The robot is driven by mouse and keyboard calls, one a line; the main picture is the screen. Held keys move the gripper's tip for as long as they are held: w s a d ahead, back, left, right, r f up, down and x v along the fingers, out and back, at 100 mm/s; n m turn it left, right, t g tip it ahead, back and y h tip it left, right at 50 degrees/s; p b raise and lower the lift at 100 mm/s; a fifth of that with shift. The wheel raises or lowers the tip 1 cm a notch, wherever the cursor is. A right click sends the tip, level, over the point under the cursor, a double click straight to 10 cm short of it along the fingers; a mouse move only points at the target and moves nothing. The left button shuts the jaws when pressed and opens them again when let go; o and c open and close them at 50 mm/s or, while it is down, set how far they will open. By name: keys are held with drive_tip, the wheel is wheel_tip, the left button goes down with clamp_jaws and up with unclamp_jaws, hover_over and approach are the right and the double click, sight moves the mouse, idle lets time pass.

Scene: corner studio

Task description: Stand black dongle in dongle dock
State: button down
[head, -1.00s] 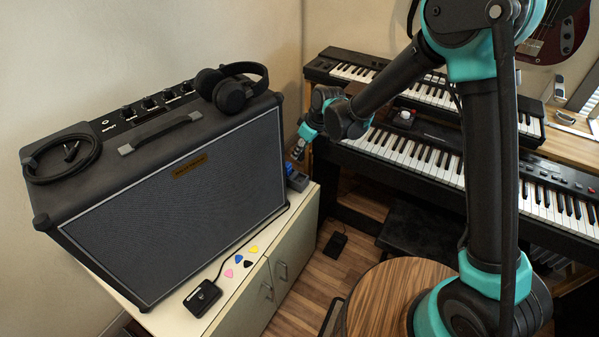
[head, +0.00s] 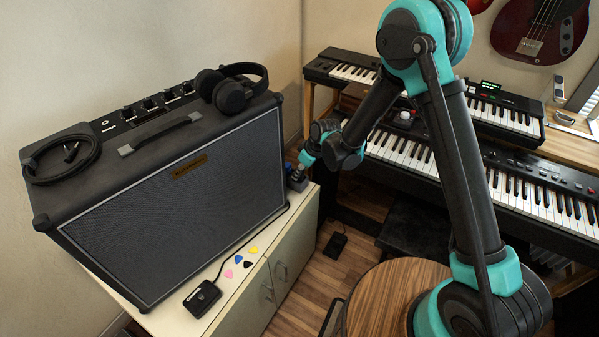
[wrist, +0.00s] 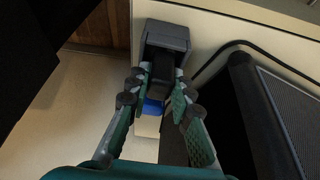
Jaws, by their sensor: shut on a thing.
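The dongle dock (wrist: 168,36) is a dark grey block at the top middle of the wrist view. In the head view the dock (head: 297,182) shows small at the cabinet's far corner, partly covered by my gripper. My gripper (wrist: 155,82) is shut on the black dongle (wrist: 162,68), its fingers on either side of it. The dongle overlaps the near side of the dock in the wrist view; I cannot tell whether it is seated. In the head view my gripper (head: 303,163) is right over the dock, and the dongle cannot be made out.
A blue piece (wrist: 152,107) with a pale part below shows between my fingers. The large amplifier (head: 190,200) stands close beside the dock on the pale cabinet (head: 245,292). A black cable (wrist: 225,46) runs near the dock. Picks and a pedal (head: 202,298) lie at the front.

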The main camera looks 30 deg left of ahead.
drive_tip(key=shift+f, duration=0.3)
drive_tip(key=c, duration=1.3)
unclamp_jaws()
drive_tip(key=shift+c, duration=0.2)
drive_tip(key=shift+r, duration=0.1)
drive_tip(key=v, duration=1.2)
drive_tip(key=shift+r, duration=0.2)
